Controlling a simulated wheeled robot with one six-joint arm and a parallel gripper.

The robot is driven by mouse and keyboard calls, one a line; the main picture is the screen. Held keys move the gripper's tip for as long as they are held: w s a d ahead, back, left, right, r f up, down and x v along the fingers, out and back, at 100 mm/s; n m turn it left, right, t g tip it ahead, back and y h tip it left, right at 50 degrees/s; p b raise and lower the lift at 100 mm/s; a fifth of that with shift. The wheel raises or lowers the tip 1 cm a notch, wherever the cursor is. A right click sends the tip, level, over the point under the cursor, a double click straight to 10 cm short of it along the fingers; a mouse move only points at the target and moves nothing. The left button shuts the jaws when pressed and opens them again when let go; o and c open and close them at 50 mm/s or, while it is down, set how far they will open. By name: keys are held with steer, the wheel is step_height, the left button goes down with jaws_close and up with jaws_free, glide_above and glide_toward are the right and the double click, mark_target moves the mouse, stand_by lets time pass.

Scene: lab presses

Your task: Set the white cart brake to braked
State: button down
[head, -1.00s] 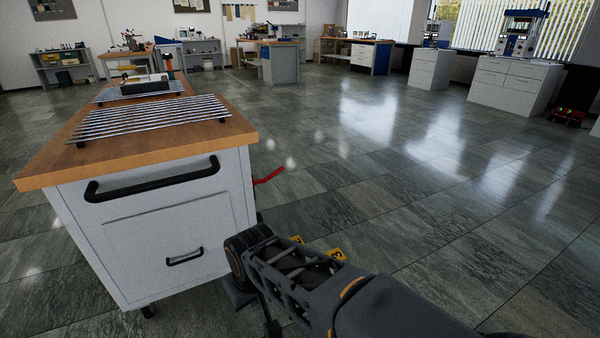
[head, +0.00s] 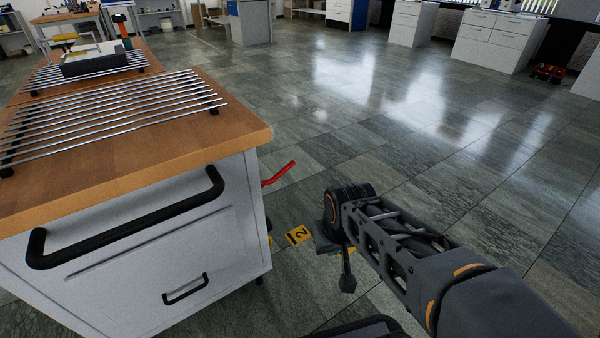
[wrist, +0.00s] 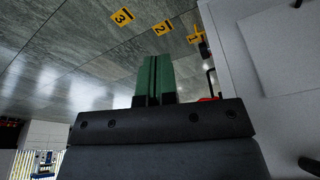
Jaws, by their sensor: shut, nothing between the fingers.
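The white cart (head: 150,262) with a wooden top stands at the left of the head view. Its red brake lever (head: 279,173) sticks out past the cart's right side, angled up to the right. My arm reaches in from the lower right, and its end is to the right of the cart, apart from it in the picture. In the wrist view my gripper (wrist: 153,60) has its green fingers together and empty. A small bit of red (wrist: 208,98), likely the lever, shows right of the fingers, mostly hidden behind the gripper body. The cart's white side (wrist: 275,50) fills the right.
A black push handle (head: 130,220) juts from the cart's front. Yellow numbered markers (head: 299,234) are on the floor. The floor to the right is open.

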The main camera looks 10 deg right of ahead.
steer(key=w+a+f+m+g+y+b, duration=0.2)
steer(key=w+a+f+m+g+y, duration=0.25)
steer(key=a+y, duration=0.25)
steer(key=w+a+f+m+t+y+b, duration=0.1)
steer(key=w+a+f+m+t+y, duration=0.15)
steer(key=w+m+y, duration=0.55)
steer(key=w+d+f+m+t, duration=0.4)
steer(key=w+d+m+t, duration=0.1)
steer(key=t, duration=0.4)
steer(key=w+d+f+m+t+h+b, duration=0.1)
steer(key=w+d+f+m+t, duration=0.4)
steer(key=w+d+t, duration=0.3)
steer(key=shift+w+d+m+t, duration=0.15)
steer(key=shift+d+m+t, duration=0.2)
steer(key=shift+d+t, duration=0.7)
